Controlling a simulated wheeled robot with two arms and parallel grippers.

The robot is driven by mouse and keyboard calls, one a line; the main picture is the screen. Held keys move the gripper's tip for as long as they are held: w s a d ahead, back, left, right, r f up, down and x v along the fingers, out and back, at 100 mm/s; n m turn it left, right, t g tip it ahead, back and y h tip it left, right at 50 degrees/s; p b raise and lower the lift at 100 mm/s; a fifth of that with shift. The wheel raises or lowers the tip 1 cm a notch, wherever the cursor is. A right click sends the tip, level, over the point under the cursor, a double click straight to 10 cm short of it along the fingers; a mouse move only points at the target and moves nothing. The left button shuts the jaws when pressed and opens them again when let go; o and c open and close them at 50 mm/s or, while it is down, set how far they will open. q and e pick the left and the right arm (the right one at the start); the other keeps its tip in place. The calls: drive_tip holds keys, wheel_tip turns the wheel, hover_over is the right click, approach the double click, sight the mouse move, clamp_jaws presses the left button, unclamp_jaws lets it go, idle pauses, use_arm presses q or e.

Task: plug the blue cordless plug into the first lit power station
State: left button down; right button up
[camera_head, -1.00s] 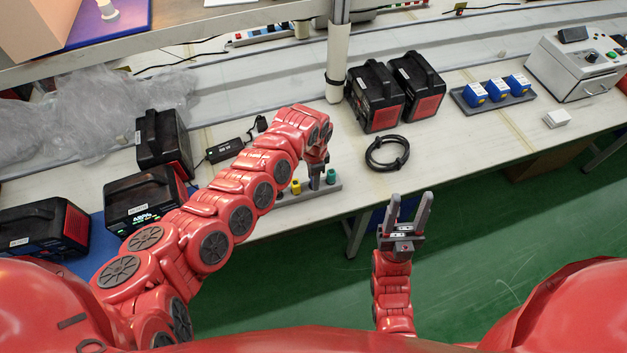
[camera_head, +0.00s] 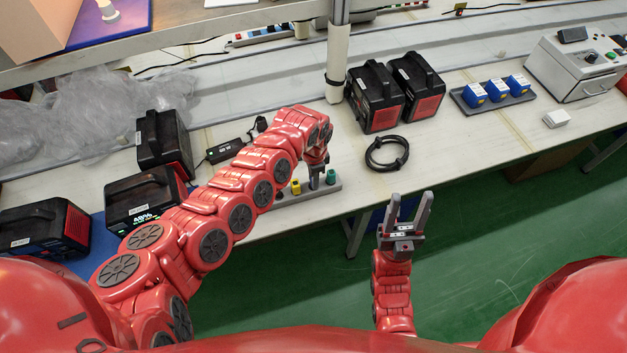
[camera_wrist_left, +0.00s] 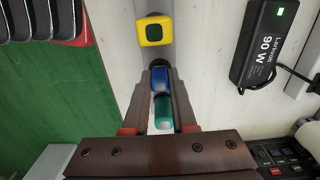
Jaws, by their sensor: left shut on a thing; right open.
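A grey holder strip (camera_head: 319,191) on the workbench carries a yellow plug (camera_head: 296,187) and a green plug (camera_head: 331,177). The blue plug (camera_wrist_left: 160,78) stands between them in the left wrist view, and my left gripper (camera_wrist_left: 160,85) is shut on it. It appears still at the strip. In the head view my left gripper (camera_head: 316,180) points down over the strip and hides the blue plug. A power station (camera_head: 146,199) with a lit green display stands at the left, partly behind my left arm. My right gripper (camera_head: 409,210) is open and empty before the bench edge.
Other black power stations stand at the left (camera_head: 45,228), behind the lit one (camera_head: 165,142) and at the back middle (camera_head: 375,95). A black adapter (camera_head: 225,150), a coiled cable (camera_head: 387,152) and a tray of blue boxes (camera_head: 493,96) lie on the bench.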

use_arm(q)
drive_tip(key=shift+r+p, duration=2.75)
drive_tip(key=shift+r, duration=0.25)
